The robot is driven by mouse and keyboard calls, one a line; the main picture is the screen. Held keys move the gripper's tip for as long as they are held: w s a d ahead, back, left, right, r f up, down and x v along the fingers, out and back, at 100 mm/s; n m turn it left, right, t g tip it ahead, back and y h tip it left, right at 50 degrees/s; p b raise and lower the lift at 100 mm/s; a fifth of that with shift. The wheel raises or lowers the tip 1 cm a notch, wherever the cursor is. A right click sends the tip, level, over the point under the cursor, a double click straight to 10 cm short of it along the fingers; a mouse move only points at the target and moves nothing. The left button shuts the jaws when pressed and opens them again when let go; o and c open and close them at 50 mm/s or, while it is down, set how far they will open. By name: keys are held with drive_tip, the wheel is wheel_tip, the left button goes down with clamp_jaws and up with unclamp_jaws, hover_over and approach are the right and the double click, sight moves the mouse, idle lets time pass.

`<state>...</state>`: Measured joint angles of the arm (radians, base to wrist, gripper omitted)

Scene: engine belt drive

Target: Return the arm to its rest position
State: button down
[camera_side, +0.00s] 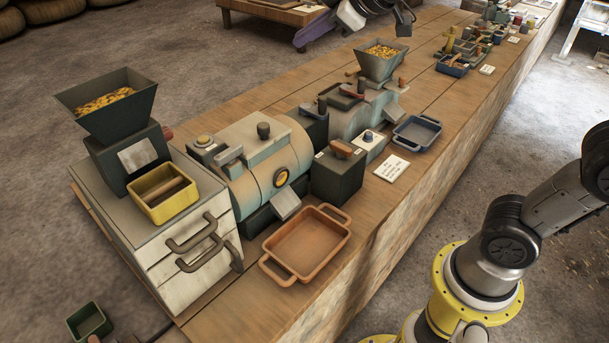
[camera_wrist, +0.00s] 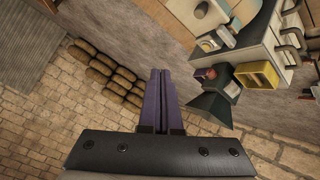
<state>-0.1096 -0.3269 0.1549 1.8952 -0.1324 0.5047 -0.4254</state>
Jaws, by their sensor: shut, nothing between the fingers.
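My gripper (camera_wrist: 160,76) shows in the wrist view with its two long purple fingers side by side, shut and empty. Below the fingers is the dark mounting plate with bolts. In the side view, purple fingers (camera_side: 303,40) reach down and left from the top edge, beyond the bench, in the air and apart from the machines. My arm's yellow-ringed base and dark joints are at the lower right of the side view. The middle of the arm is out of the frame.
The long wooden bench (camera_side: 225,308) carries a hopper (camera_side: 110,118), a yellow bin (camera_side: 145,190), an engine-like machine (camera_side: 262,155), an orange tray (camera_side: 325,225) and a blue tray (camera_side: 435,120). Stacked sacks (camera_wrist: 105,75) lie against a wall in the wrist view.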

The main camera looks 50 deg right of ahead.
drive_tip(key=s+d+f+m+g, duration=0.1)
drive_tip(key=s+f, duration=0.3)
drive_tip(key=s, duration=0.4)
drive_tip(key=s+d+f+m+g, duration=0.1)
drive_tip(key=s+f+m+g, duration=0.1)
drive_tip(key=s+f, duration=0.3)
drive_tip(key=s+d+f+m+g, duration=0.1)
drive_tip(key=s+f+m, duration=0.3)
drive_tip(key=s, duration=0.7)
drive_tip(key=shift+f+g, duration=0.5)
drive_tip(key=shift+f, duration=0.05)
